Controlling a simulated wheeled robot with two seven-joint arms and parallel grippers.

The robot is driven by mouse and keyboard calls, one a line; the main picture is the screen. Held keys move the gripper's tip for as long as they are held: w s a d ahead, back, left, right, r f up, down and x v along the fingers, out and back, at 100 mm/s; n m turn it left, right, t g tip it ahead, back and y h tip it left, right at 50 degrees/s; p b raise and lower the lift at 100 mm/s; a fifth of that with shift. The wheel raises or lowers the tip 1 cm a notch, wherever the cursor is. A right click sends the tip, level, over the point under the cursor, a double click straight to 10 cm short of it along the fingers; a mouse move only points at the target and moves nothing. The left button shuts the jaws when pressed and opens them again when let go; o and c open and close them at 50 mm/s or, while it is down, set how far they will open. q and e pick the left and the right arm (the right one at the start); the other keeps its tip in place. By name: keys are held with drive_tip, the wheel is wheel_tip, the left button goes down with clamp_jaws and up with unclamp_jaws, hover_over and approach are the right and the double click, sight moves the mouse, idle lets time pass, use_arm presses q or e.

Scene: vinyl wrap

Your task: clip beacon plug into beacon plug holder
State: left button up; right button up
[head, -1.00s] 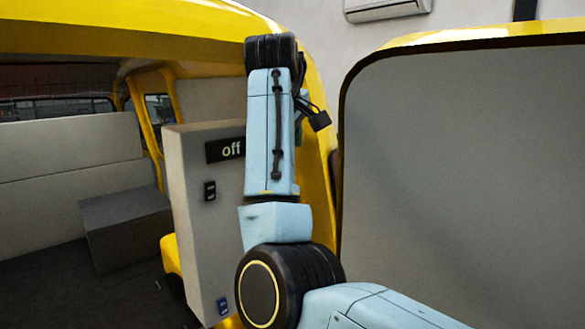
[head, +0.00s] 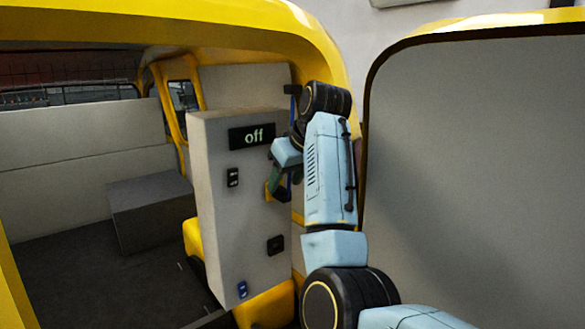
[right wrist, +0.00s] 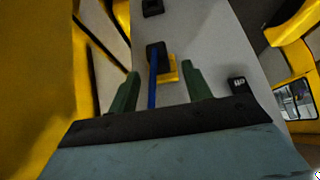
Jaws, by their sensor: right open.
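My right gripper (head: 284,180) is at the right side of the grey box, its fingers partly hidden by my wrist. In the right wrist view its two green fingers (right wrist: 160,70) are open and apart. Between them in that view are a black fitting (right wrist: 154,50) with a yellow piece (right wrist: 171,70) beside it and a blue strip or cable (right wrist: 152,85) running down from it. These seem to be the beacon plug and its holder, but I cannot tell which part is which. I cannot see contact with the fingers. My left gripper is not in view.
The grey box (head: 215,230) has a display reading "off" (head: 252,136), a black switch (head: 233,177), a black socket-like fitting (head: 275,245) and a blue switch (head: 242,290). A large grey panel (head: 480,170) stands close on the right. Yellow vehicle framing (head: 190,20) surrounds the opening.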

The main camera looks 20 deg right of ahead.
sight(280, 193)
drive_tip(key=shift+p+x, duration=0.35)
drive_tip(key=shift+x, duration=1.1)
clamp_jaws()
drive_tip(key=shift+s, duration=0.1)
drive_tip(key=shift+s+d, duration=0.1)
drive_tip(key=shift+s, duration=0.2)
drive_tip(key=shift+s, duration=0.15)
drive_tip(key=shift+s, duration=0.1)
